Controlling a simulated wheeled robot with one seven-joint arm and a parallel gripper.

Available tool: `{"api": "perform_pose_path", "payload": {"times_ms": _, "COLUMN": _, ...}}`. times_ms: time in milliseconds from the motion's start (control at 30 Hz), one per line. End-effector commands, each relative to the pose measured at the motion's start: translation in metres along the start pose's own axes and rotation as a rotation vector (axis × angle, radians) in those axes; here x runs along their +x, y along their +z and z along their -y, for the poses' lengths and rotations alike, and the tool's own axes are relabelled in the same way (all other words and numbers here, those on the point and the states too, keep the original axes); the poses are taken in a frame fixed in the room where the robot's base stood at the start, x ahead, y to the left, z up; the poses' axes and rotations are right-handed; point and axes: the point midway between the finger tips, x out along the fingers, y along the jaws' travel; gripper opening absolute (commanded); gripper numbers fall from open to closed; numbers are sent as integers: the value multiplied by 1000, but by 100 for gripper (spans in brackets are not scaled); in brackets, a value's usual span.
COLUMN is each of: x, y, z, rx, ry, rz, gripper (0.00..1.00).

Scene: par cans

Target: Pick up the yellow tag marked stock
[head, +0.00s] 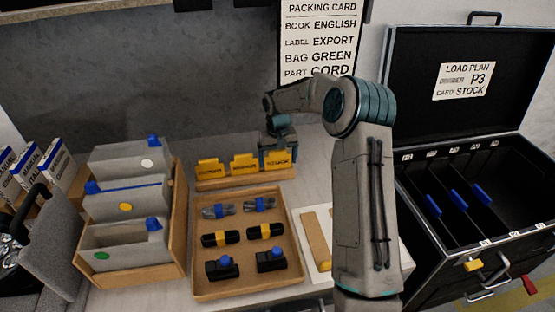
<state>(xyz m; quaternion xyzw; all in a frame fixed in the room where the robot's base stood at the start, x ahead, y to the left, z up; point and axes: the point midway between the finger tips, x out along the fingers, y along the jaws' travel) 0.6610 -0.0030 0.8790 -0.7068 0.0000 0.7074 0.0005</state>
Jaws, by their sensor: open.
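Several yellow tags stand in a row in a wooden rack (245,183) at the back of the bench. The rightmost yellow tag (279,160) carries dark lettering that appears to read STOCK. The middle tag (244,165) and left tag (209,169) have lettering too small to read surely. My gripper (278,156) is open, pointing down right over the rightmost tag. Its fingers cover part of that tag's top; I cannot tell whether they touch it.
A wooden tray (199,292) with several dark parts lies in front of the rack. An open black case (470,195) with blue-tabbed dividers stands right. A packing card (318,38) hangs behind; a load plan (464,81) is on the case lid.

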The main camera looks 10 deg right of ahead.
Motion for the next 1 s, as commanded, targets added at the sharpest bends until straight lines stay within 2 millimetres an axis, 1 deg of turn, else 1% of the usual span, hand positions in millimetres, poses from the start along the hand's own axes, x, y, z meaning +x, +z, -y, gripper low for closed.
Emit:
{"api": "perform_pose_path", "payload": {"times_ms": 33, "x": 6, "y": 0, "z": 0, "rx": -1, "ry": 0, "rz": 3, "gripper": 87}}
{"api": "perform_pose_path", "payload": {"times_ms": 100, "x": 11, "y": 0, "z": 0, "rx": -1, "ry": 0, "rz": 0, "gripper": 87}}
{"api": "perform_pose_path", "payload": {"times_ms": 333, "x": 13, "y": 0, "z": 0, "rx": -1, "ry": 0, "rz": -1, "gripper": 87}}
{"api": "perform_pose_path", "payload": {"times_ms": 367, "x": 13, "y": 0, "z": 0, "rx": -1, "ry": 0, "rz": -1, "gripper": 84}}
{"api": "perform_pose_path", "payload": {"times_ms": 400, "x": 13, "y": 0, "z": 0, "rx": -1, "ry": 0, "rz": -1, "gripper": 73}}
{"api": "perform_pose_path", "payload": {"times_ms": 433, "x": 13, "y": 0, "z": 0, "rx": -1, "ry": 0, "rz": -1, "gripper": 65}}
{"api": "perform_pose_path", "payload": {"times_ms": 467, "x": 13, "y": 0, "z": 0, "rx": -1, "ry": 0, "rz": -1, "gripper": 61}}
{"api": "perform_pose_path", "payload": {"times_ms": 733, "x": 12, "y": 0, "z": 0, "rx": -1, "ry": 1, "rz": -1, "gripper": 61}}
{"api": "perform_pose_path", "payload": {"times_ms": 867, "x": 2, "y": 0, "z": 0, "rx": 0, "ry": 2, "rz": -2, "gripper": 61}}
{"api": "perform_pose_path", "payload": {"times_ms": 1000, "x": -24, "y": -1, "z": 0, "rx": 0, "ry": 2, "rz": -6, "gripper": 61}}
